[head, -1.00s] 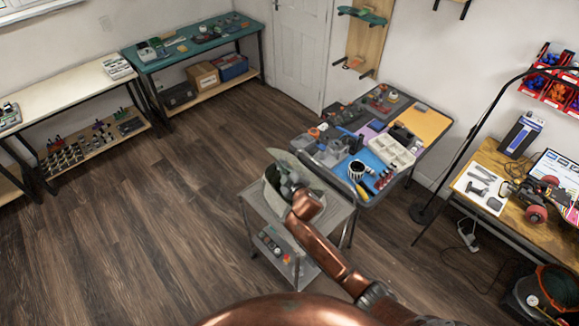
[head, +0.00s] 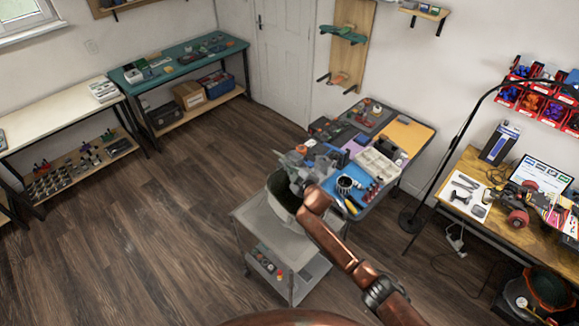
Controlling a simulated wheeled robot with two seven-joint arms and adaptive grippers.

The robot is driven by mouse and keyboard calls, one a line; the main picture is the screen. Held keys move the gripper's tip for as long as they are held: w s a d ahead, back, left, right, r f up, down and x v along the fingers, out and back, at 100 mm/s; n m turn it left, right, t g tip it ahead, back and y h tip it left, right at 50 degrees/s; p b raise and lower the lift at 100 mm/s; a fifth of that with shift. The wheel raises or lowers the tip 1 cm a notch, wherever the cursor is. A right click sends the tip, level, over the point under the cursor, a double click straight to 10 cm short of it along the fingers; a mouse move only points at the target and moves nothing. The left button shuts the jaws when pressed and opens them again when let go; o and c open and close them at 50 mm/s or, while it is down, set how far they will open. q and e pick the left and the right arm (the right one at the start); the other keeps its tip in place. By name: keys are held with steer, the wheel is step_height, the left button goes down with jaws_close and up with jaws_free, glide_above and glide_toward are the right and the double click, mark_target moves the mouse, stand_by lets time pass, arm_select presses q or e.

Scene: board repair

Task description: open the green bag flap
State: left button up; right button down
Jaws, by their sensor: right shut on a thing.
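The grey-green bag (head: 283,204) stands on top of a grey metal cart (head: 262,226) at the middle of the head view. My copper right arm reaches up to it from the lower right. My right gripper (head: 287,163) is above the bag's far side, shut on the flap, which my gripper and wrist largely hide. The bag's upper rim shows beneath the gripper, with a dark inside partly in sight. My left gripper is not in view.
A grey-topped table (head: 352,211) with tools, trays and a blue mat stands close behind and right of the cart. A wooden desk (head: 458,207) and lamp stand (head: 440,175) are further right. The floor left of the cart is clear.

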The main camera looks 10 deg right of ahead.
steer(key=shift+r, duration=0.25)
stand_by(0.6)
steer(key=c, duration=2.2)
jaws_free()
steer(key=shift+f, duration=0.1)
steer(key=shift+d, duration=0.1)
steer(key=shift+s, duration=0.15)
steer(key=v, duration=1.1)
steer(key=shift+s+d, duration=0.15)
steer(key=shift+s, duration=0.2)
